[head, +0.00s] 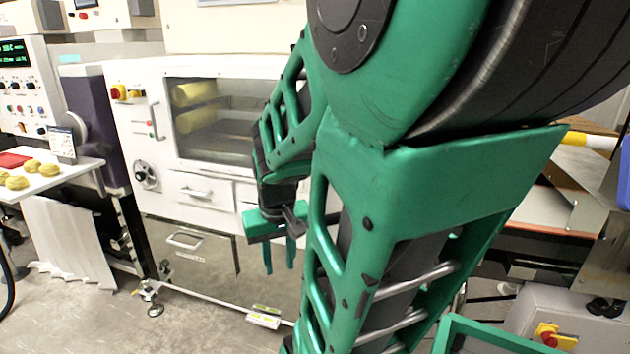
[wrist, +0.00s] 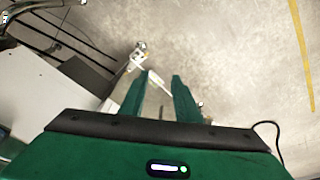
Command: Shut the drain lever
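I cannot clearly make out a drain lever. A small metal fitting (head: 150,290) sits low at the left front corner of the white machine (head: 135,128), near the floor; it may be the drain or just a foot. A similar small metal piece (wrist: 139,54) shows beyond my fingertips in the wrist view. My gripper (head: 279,262) points down in front of the machine's lower right drawers, to the right of that fitting. In the wrist view its two green fingers (wrist: 161,82) stand apart with nothing between them. My arm hides the machine's right side.
A drawer handle (head: 196,192) and a lower panel handle (head: 186,240) stick out from the machine front. A white side table (head: 60,180) with yellow dough pieces stands at left. A small labelled object (head: 264,318) lies low near the floor. Bare floor (head: 190,325) lies in front.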

